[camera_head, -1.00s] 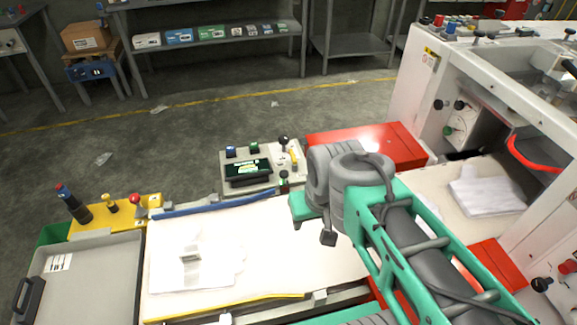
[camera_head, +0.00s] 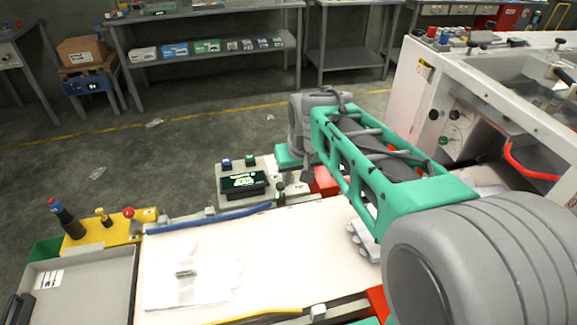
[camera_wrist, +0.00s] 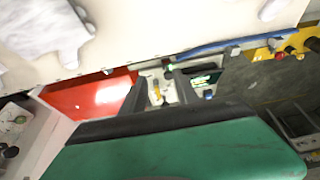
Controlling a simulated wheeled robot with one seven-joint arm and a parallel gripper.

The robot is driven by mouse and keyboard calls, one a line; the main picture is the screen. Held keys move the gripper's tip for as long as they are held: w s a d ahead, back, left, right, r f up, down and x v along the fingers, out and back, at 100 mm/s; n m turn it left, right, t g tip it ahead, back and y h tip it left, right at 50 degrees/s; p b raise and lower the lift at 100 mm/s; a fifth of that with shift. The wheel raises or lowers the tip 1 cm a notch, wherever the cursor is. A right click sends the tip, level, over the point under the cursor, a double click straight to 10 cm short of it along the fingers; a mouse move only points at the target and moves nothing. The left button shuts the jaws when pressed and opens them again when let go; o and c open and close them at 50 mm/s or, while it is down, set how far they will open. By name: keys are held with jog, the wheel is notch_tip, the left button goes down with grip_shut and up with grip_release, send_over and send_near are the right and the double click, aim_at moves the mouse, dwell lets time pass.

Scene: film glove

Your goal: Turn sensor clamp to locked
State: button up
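In the wrist view the panel (camera_wrist: 165,92) shows beyond and between the dark fingers of my gripper (camera_wrist: 160,88). The fingers stand apart with nothing visibly held. In the head view my gripper is mostly hidden behind my arm, close to the panel's right side.
A red block (camera_wrist: 95,95) lies beside the panel. A blue tube (camera_head: 205,221) runs along the bed's back edge. A yellow block with knobs (camera_head: 105,228) stands at the left, and a white machine housing (camera_head: 430,110) at the right. White gloves (camera_head: 195,275) lie on the bed.

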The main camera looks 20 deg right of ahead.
jog(key=shift+t, duration=0.3)
jog(key=w+d+f, duration=0.1)
jog(key=w+f, duration=0.2)
jog(key=w, duration=0.4)
jog(key=w+d+f+b, duration=0.1)
jog(key=w+d+f, duration=0.1)
jog(key=w, duration=0.4)
jog(key=w+d+f, duration=0.1)
jog(key=w+f, duration=0.4)
jog(key=w, duration=0.2)
jog(key=shift+w+d+f, duration=0.1)
jog(key=shift+w+d, duration=0.05)
jog(key=shift+w, duration=0.15)
jog(key=x, duration=0.7)
jog(key=shift+w+f, duration=0.25)
jog(key=shift+f, duration=0.1)
jog(key=shift+c, duration=0.4)
grip_shut()
